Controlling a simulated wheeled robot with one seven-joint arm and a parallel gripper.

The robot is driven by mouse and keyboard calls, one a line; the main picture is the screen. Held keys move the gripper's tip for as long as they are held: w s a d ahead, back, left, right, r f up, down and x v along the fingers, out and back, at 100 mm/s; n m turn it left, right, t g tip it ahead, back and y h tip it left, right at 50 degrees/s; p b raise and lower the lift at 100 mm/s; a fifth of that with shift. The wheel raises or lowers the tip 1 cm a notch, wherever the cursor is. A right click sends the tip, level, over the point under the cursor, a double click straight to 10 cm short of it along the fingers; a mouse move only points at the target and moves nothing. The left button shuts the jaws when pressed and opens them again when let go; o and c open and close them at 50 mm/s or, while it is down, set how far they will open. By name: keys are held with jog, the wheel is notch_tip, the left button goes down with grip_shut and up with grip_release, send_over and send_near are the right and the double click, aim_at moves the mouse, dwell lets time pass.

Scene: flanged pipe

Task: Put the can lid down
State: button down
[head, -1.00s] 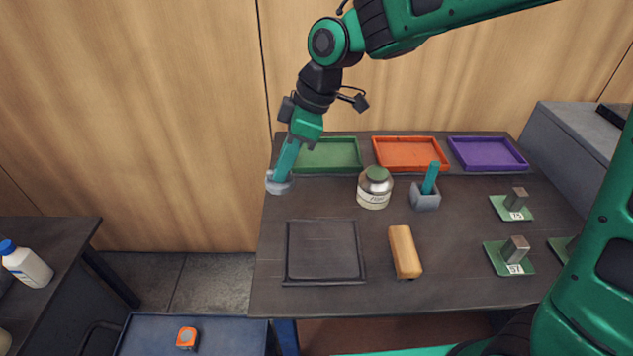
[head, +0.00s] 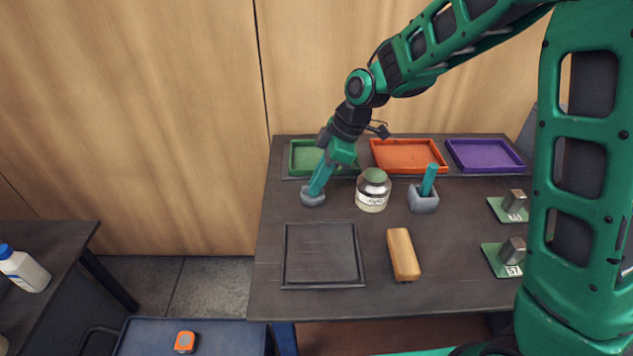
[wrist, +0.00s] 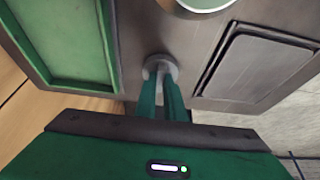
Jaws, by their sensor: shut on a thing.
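The can lid (head: 312,199) is a small grey round piece at the end of my gripper (head: 316,188). In the wrist view, the two green fingers (wrist: 161,95) are close together and shut on the lid (wrist: 160,66). The lid is over the left part of the dark table, left of the can and in front of the green tray. I cannot tell whether it touches the table. The labelled can (head: 372,194) stands upright with a green top; part of its rim shows in the wrist view (wrist: 206,4).
A green tray (head: 296,172), an orange tray (head: 408,168) and a purple tray (head: 485,170) line the back. A grey holder (head: 423,203) with a teal stick stands right of the can. A dark square mat (head: 322,255) and a tan block (head: 403,255) lie in front. Bare tabletop surrounds the lid.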

jog(key=shift+f, duration=0.25)
jog(key=c, duration=1.8)
grip_release()
jog(key=shift+c, duration=0.2)
jog(key=v, duration=1.2)
jog(key=shift+r, duration=0.15)
